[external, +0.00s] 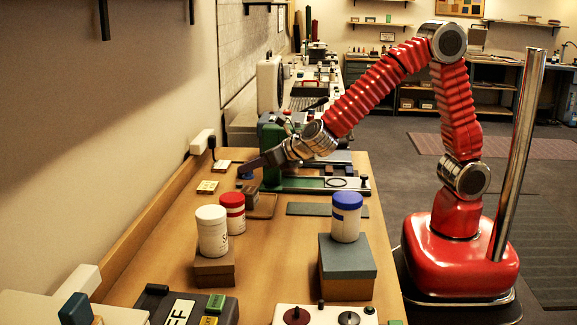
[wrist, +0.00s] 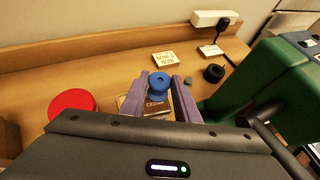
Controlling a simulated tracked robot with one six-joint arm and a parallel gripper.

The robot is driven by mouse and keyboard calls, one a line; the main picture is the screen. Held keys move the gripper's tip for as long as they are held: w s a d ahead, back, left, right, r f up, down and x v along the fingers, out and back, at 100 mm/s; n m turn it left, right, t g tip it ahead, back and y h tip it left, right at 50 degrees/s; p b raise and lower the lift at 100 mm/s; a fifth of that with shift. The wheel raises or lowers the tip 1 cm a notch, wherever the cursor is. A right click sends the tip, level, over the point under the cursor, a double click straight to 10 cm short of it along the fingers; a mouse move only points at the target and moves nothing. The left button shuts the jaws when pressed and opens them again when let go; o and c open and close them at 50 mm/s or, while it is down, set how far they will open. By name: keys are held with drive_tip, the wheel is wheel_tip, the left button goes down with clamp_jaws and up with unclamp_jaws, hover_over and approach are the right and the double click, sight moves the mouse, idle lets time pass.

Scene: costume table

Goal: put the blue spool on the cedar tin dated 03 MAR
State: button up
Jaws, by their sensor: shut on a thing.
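My gripper (external: 256,165) is low over the left part of the table; its two purple-grey fingers show in the wrist view (wrist: 162,84). They are shut on the blue spool (wrist: 158,85), which sits upright between the fingertips. The spool also shows as a small blue patch below the fingertips in the external view (external: 245,174). A brown tin with a pale label that seems to read CEDAR (wrist: 152,105) lies just below the spool in the wrist picture, partly hidden by the fingers. Its date is not legible, and I cannot tell whether the spool touches it.
Cream labelled cards or tins (wrist: 164,59) (external: 207,187) lie near the back wall. A dark round thing (wrist: 213,73) and a green machine (external: 272,137) are to the right. Red-lidded (external: 232,213), white-lidded (external: 212,231) and blue-lidded jars (external: 346,216) stand nearer the camera.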

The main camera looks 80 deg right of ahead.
sight(253, 176)
drive_tip(key=shift+f, duration=1.9)
drive_tip(key=o, duration=1)
drive_tip(key=shift+s+a+r, duration=0.3)
drive_tip(key=shift+s+r, duration=0.1)
drive_tip(key=shift+s, duration=0.1)
drive_tip(key=v, duration=1)
drive_tip(key=shift+s+a, duration=0.1)
drive_tip(key=shift+s, duration=0.2)
